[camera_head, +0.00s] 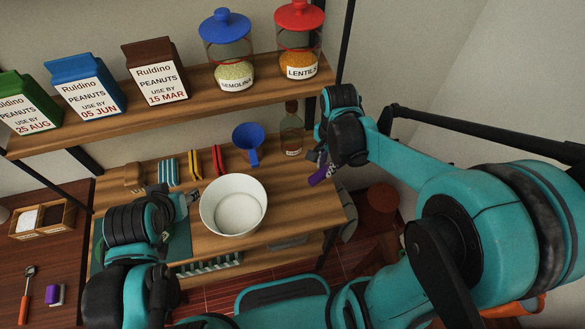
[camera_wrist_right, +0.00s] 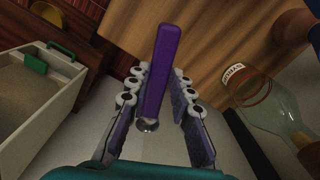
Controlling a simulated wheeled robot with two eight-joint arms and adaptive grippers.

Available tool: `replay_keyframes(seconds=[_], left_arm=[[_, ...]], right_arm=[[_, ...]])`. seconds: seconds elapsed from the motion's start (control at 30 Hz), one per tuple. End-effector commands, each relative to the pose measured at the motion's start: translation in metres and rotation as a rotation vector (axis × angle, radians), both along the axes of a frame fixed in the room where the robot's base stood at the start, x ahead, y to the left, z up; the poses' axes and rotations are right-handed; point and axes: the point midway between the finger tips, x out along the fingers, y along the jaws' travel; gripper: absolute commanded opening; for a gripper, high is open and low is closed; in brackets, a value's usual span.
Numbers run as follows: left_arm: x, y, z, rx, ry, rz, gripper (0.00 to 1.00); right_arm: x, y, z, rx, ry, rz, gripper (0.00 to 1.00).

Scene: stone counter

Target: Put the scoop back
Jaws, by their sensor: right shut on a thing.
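The scoop, with a purple handle (camera_head: 321,175), is held in my right gripper (camera_head: 322,160) at the right end of the lower wooden shelf. In the right wrist view its purple handle (camera_wrist_right: 164,55) stands out between the two fingers of my right gripper (camera_wrist_right: 161,80). A small shiny metal end shows near the palm; the rest of the scoop is hidden. My left gripper (camera_head: 190,198) is beside the left rim of the white bowl (camera_head: 234,205); its finger gap is unclear.
A glass bottle (camera_head: 291,130) stands close left of my right gripper. A blue funnel (camera_head: 248,138) is behind the bowl. The upper shelf (camera_head: 196,84) holds peanut cartons and two jars. In the right wrist view a pale bin (camera_wrist_right: 40,95) with a green handle (camera_wrist_right: 35,63) is at left.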

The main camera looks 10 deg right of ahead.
Motion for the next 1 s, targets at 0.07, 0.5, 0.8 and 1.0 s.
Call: replay_keyframes(seconds=[0.07,0.5,0.8,1.0], left_arm=[[0.000,0.000,-0.009,0.000,0.000,0.000,0.45],[0.000,0.000,-0.030,0.000,0.000,0.000,0.45],[0.000,0.000,-0.043,0.000,0.000,0.000,0.45],[0.000,0.000,-0.046,0.000,0.000,0.000,0.45]], right_arm=[[0.010,0.017,-0.014,0.000,0.000,0.007,0.00],[0.050,0.086,-0.061,0.001,0.000,-0.001,0.00],[0.052,0.088,-0.093,0.001,0.000,-0.002,0.00],[0.052,0.088,-0.102,0.001,0.000,-0.002,0.00]])
